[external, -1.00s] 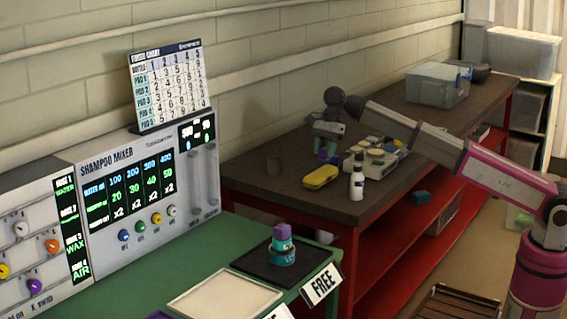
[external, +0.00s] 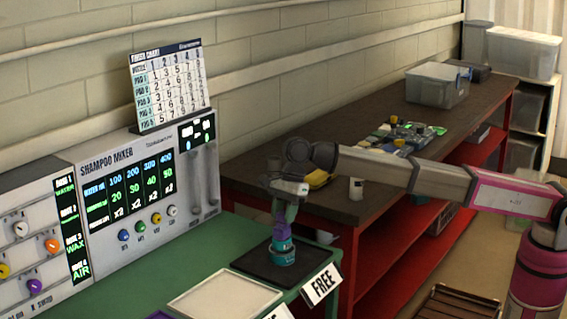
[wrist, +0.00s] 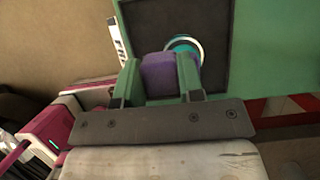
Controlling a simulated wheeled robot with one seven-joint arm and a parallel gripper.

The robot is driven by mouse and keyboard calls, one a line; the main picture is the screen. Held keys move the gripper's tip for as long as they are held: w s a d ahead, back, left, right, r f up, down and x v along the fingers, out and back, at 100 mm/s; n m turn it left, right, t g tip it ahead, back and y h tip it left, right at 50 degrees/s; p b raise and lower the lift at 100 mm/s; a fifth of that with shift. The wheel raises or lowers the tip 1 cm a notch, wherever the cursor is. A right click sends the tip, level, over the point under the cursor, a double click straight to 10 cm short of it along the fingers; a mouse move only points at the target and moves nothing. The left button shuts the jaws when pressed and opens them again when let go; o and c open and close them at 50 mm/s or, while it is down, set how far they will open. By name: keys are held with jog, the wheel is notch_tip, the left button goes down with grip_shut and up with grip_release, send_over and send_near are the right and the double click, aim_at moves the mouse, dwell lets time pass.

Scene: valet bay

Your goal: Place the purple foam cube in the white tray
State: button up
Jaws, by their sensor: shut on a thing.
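The purple foam cube (wrist: 159,74) sits between the two green fingers of my gripper (wrist: 159,82) in the wrist view. In the external view my gripper (external: 284,214) points down and is shut on the cube, directly above a teal round container (external: 283,252). Whether the cube still touches the container is hard to tell. The container stands on a black square mat (external: 250,262) on the green table. The white tray (external: 222,300) lies empty to the left and nearer in the external view.
A "FREE" sign (external: 321,285) stands at the table's front edge beside the mat. The shampoo mixer panel (external: 135,195) is behind. A dark workbench (external: 350,200) with a yellow item, a white bottle and several small things stands beyond.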

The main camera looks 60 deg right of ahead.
jog(key=s+a+f, duration=0.1)
jog(key=s+a, duration=0.5)
jog(key=a, duration=0.3)
jog(key=s+a+f, duration=0.2)
jog(key=s+a, duration=0.4)
jog(key=a, duration=0.3)
jog(key=w+f, duration=0.2)
jog(key=w, duration=0.1)
jog(key=w+f, duration=0.2)
jog(key=w, duration=0.2)
jog(key=w+d+f, duration=0.1)
jog(key=w+f, duration=0.2)
jog(key=shift+w, duration=0.4)
jog(key=shift+f, duration=1.95)
jog(key=shift+f, duration=0.15)
jog(key=o, duration=0.9)
jog(key=v, duration=1.2)
